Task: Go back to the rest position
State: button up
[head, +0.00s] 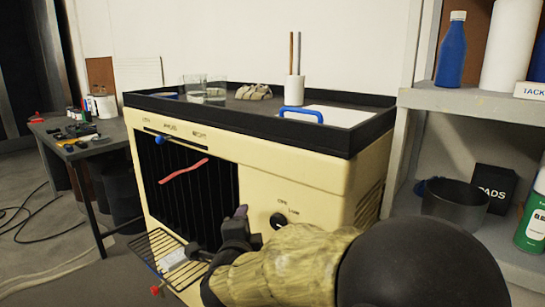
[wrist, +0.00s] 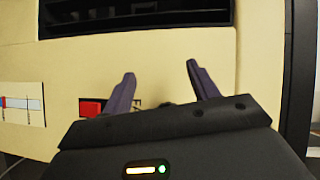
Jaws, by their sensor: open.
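My gripper (head: 240,216) is in front of the lower front of a cream machine (head: 310,180) in the head view, left of its black knob. My tan-sleeved arm hides part of the machine's lower right. In the wrist view my gripper (wrist: 160,69) has its two dark purple fingers spread apart with nothing between them. Beyond them is the cream panel (wrist: 70,60), with a red switch (wrist: 92,107) beside the left finger and a dark slot (wrist: 135,18) above. Whether the fingers touch the panel cannot be told.
A wire rack (head: 158,250) juts from the machine's lower front. A blue handle (head: 301,114), a white cup with rods (head: 294,90) and glasses sit on its black top. A cluttered table (head: 78,150) stands left. Shelves with a black pot (head: 455,205) stand right. Cables cross the left floor.

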jog(key=s+d+f+n+g+y+p, duration=0.3)
jog(key=s+d+f+n+g, duration=0.3)
jog(key=d+f+n, duration=0.4)
jog(key=s+d+f+n+g+h+p, duration=0.25)
jog(key=s+d+n+g, duration=0.5)
jog(key=s+d, duration=0.5)
notch_tip(320, 180, up, 37)
jog(key=p, duration=3.8)
jog(key=shift+s+a+f+m, duration=0.15)
jog(key=shift+a+m, duration=0.2)
jog(key=shift+a, duration=0.1)
